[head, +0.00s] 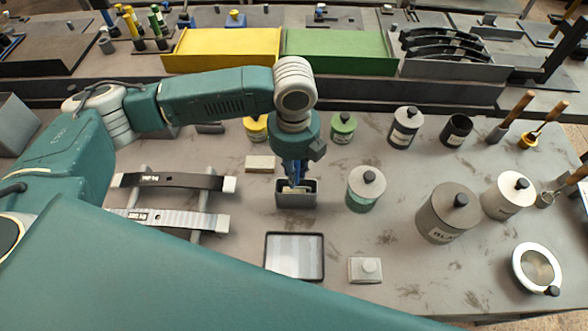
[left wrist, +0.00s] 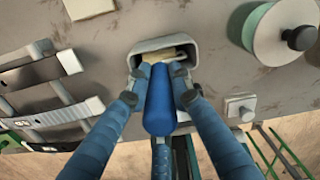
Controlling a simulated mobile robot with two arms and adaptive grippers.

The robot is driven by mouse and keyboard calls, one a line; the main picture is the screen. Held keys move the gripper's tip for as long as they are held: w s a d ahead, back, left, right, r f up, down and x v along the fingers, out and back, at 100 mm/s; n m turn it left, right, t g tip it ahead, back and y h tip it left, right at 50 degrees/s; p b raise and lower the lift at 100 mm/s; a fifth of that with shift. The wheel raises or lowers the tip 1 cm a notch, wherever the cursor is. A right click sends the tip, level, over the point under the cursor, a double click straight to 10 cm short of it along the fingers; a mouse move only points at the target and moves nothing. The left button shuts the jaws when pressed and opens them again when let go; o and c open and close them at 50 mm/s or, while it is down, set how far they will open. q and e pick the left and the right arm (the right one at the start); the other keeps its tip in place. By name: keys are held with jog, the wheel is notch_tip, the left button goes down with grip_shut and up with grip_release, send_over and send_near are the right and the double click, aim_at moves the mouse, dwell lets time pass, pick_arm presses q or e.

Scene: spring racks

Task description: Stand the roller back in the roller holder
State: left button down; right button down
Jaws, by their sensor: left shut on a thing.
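The roller holder (head: 295,200) is a small grey open-topped box on the workbench, near the middle of the head view. It also shows in the left wrist view (left wrist: 193,47). My left gripper (head: 294,178) points down over it. Its fingers are shut on the blue handle of the roller (left wrist: 159,100). The cream part at the roller's far end sits at or inside the holder's mouth; its lower end is hidden, so I cannot tell whether it touches the bottom. My right gripper is not in view.
A dark-rimmed tray (head: 295,256) lies in front of the holder. A green-banded can (head: 365,189) stands to its right and a rack with leaf springs (head: 172,181) to its left. A beige block (head: 260,163) lies behind. Several more cans stand at the right.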

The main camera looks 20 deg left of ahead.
pick_arm(q)
jog(key=shift+f+b, duration=0.55)
jog(key=shift+f, duration=1.1)
jog(key=c, duration=1)
grip_release()
jog(key=shift+r, duration=0.15)
notch_tip(320, 180, up, 5)
jog(key=p, duration=0.5)
jog(key=shift+p, duration=0.4)
jog(key=shift+r+p, duration=0.55)
jog(key=shift+r, duration=0.4)
